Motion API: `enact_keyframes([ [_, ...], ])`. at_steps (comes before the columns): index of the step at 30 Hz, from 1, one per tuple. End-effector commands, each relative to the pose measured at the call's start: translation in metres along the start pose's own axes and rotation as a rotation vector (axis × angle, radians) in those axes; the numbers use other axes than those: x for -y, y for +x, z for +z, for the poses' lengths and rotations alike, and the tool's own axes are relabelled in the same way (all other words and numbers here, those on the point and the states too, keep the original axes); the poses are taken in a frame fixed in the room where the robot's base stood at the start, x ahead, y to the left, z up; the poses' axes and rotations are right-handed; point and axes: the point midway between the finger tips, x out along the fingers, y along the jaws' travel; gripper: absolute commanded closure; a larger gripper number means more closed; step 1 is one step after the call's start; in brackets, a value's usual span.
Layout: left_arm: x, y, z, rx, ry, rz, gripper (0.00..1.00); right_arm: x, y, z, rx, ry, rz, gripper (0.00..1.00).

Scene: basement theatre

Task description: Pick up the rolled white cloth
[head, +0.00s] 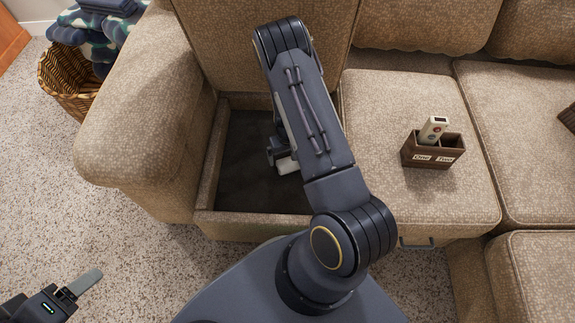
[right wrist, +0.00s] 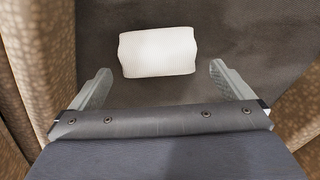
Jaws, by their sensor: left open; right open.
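The rolled white cloth (right wrist: 158,51) lies on the dark floor of the open sofa compartment. In the head view only a small white part of it (head: 287,166) shows beside my right arm; the rest is hidden by that arm. My right gripper (right wrist: 158,80) points down into the compartment, open and empty. In the right wrist view its two fingers stand apart, to the left and right of the cloth and a little nearer the wrist, not touching it. My left gripper (head: 82,284) is low at the far left of the head view, over the carpet and away from the sofa.
The compartment has raised upholstered walls (head: 205,185) around it and a lifted seat (head: 240,45) behind. A wicker basket (head: 70,80) with blue patterned cloths (head: 88,35) is at the back left.

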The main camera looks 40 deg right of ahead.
Motion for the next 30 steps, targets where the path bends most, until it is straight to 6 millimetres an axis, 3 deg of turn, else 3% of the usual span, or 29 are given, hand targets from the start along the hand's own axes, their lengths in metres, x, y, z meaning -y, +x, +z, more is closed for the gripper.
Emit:
enact_keyframes([
  [1, 0.003, 0.007, 0.004, 0.000, 0.000, 0.000, 0.33, -0.001, 0.013, 0.003, 0.004, 0.000, 0.000, 0.00],
  [6, 0.008, 0.018, 0.009, 0.000, 0.000, 0.000, 0.33, -0.002, 0.038, 0.005, 0.002, -0.001, 0.000, 0.00],
  [14, 0.008, 0.017, 0.009, 0.000, 0.000, 0.000, 0.33, -0.001, 0.040, 0.004, 0.001, 0.000, 0.000, 0.00],
  [25, 0.008, 0.017, 0.009, 0.000, 0.000, 0.000, 0.33, -0.001, 0.040, 0.004, 0.001, -0.001, 0.000, 0.45],
  [30, 0.008, 0.017, 0.009, 0.000, 0.000, 0.000, 0.33, -0.001, 0.040, 0.004, 0.001, -0.001, 0.000, 0.45],
])
